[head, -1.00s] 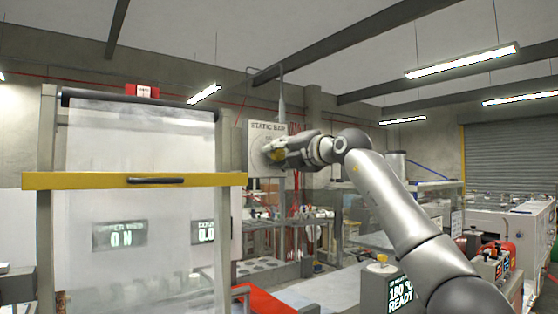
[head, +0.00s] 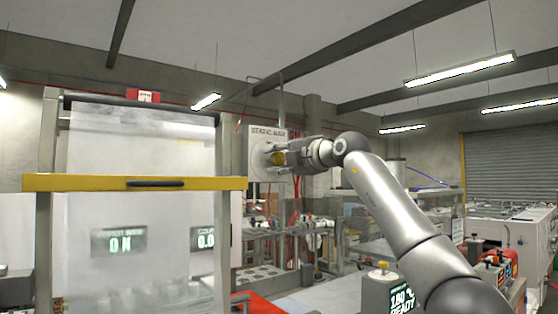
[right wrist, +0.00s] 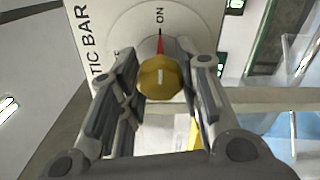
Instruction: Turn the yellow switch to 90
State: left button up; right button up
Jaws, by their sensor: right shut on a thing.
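The yellow switch (head: 277,159) is a round knob on a pale panel marked STATIC BAR (head: 258,145), standing upright beyond the film frame. In the right wrist view the knob (right wrist: 160,77) sits between the two fingers of my right gripper (right wrist: 162,82), which is shut on it. A red pointer (right wrist: 160,46) behind the knob points at the word ON on the panel (right wrist: 190,22). Another label at its left is partly hidden by a finger. In the head view my right gripper (head: 283,155) reaches the panel from the right. My left gripper is not in view.
A film frame with a yellow bar (head: 90,182) and dark handle stands at the left, close to the panel. A READY display box (head: 378,291) stands below my right arm. A red surface (head: 265,306) lies at the bottom centre.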

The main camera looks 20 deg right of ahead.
jog(key=o, duration=1)
jog(key=v, duration=1.2)
